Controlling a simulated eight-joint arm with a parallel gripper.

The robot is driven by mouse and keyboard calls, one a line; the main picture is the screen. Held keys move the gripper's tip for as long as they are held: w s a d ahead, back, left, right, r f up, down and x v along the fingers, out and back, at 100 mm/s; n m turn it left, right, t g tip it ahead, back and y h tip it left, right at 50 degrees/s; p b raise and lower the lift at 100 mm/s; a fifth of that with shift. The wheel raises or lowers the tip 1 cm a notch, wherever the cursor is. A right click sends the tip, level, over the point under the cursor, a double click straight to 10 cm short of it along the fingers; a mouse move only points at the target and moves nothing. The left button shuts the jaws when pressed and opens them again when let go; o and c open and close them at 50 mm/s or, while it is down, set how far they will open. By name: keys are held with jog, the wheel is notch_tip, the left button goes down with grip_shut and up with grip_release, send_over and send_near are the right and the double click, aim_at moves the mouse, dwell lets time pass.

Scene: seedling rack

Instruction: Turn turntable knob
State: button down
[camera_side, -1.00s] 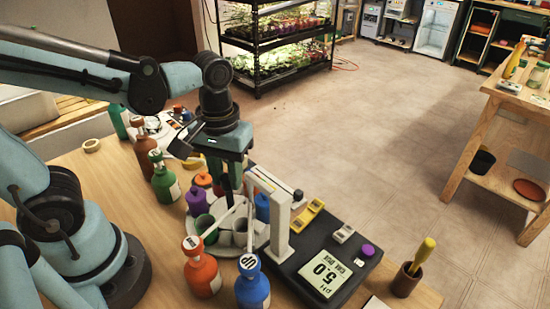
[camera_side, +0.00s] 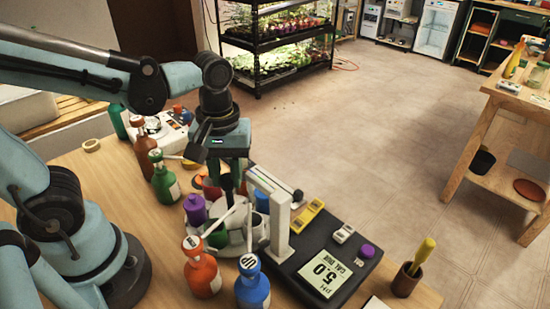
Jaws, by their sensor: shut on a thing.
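The turntable (camera_side: 235,250) is a light round plate on the wooden table, bearing a purple bottle (camera_side: 195,210), a green cup (camera_side: 216,236), a blue container (camera_side: 262,198) and pale cups. My gripper (camera_side: 230,202) points straight down at the middle of the turntable, among these containers. It is shut on the turntable knob, which is mostly hidden by the fingers and the things around it. An orange-red container (camera_side: 211,188) shows partly behind the fingers.
An orange bottle (camera_side: 201,272) and a blue bottle (camera_side: 252,286) stand close in front. A white post (camera_side: 282,218) rises right of the turntable from a dark pH meter base (camera_side: 338,245). Brown (camera_side: 144,147) and green (camera_side: 164,182) bottles stand behind left.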

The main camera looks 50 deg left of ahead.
jog(key=c, duration=0.8)
grip_release()
jog(key=shift+c, duration=0.2)
notch_tip(320, 180, up, 12)
